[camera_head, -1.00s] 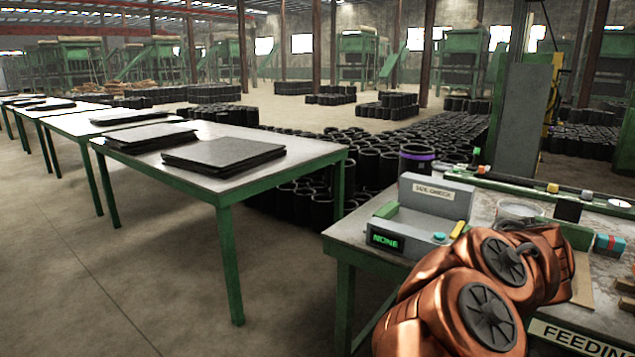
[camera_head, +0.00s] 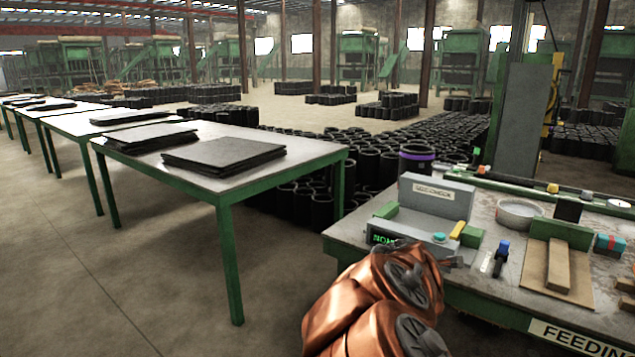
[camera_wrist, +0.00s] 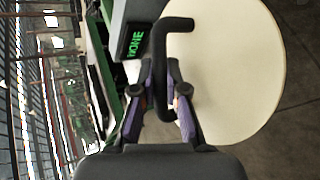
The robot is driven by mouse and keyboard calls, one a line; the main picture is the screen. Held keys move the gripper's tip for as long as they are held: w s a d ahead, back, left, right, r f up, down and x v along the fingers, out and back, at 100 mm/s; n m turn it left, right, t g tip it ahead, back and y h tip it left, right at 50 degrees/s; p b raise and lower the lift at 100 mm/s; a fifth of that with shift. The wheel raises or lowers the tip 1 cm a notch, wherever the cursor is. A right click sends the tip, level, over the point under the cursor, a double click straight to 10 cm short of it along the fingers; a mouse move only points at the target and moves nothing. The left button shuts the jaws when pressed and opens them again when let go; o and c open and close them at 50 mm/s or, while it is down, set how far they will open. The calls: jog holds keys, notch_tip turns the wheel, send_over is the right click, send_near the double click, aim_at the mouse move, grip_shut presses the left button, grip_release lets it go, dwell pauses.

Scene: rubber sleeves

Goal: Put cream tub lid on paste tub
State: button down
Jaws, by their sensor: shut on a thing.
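In the wrist view, my gripper (camera_wrist: 160,88) is shut on the black bent handle (camera_wrist: 160,55) of the cream tub lid. The lid (camera_wrist: 240,75) is a flat, pale cream disc on the right of that view, held out past the bench edge over the floor. In the head view my copper arm hides the lid and most of the gripper. A round, open, shallow grey tub (camera_head: 520,214), likely the paste tub, stands on the right bench, right of the size-check box. The lid is apart from it.
The size-check box (camera_head: 438,195) with a green display stands at the bench's left end, close to my arm. A board with wooden strips (camera_head: 558,266), a small blue-topped tool (camera_head: 501,255) and a red-and-blue block (camera_head: 609,244) lie on the bench (camera_head: 488,290). A rail runs behind.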

jog(key=shift+w+a+f, duration=0.1)
jog(key=shift+a+f, duration=0.15)
jog(key=shift+a, duration=0.4)
jog(key=shift+w+a+f, duration=0.1)
jog(key=shift+a+f, duration=0.15)
jog(key=shift+a, duration=0.35)
jog(key=shift+s+d+r+m+h, duration=0.15)
jog(key=shift+s+d+m+h, duration=0.1)
jog(key=shift+s+m+h, duration=0.05)
jog(key=shift+w+a, duration=0.1)
jog(key=shift+w, duration=0.15)
jog(key=shift+r+p, duration=0.35)
jog(key=shift+p, duration=0.05)
notch_tip(320, 180, up, 17)
jog(key=p, duration=1.7)
jog(key=shift+a, duration=0.1)
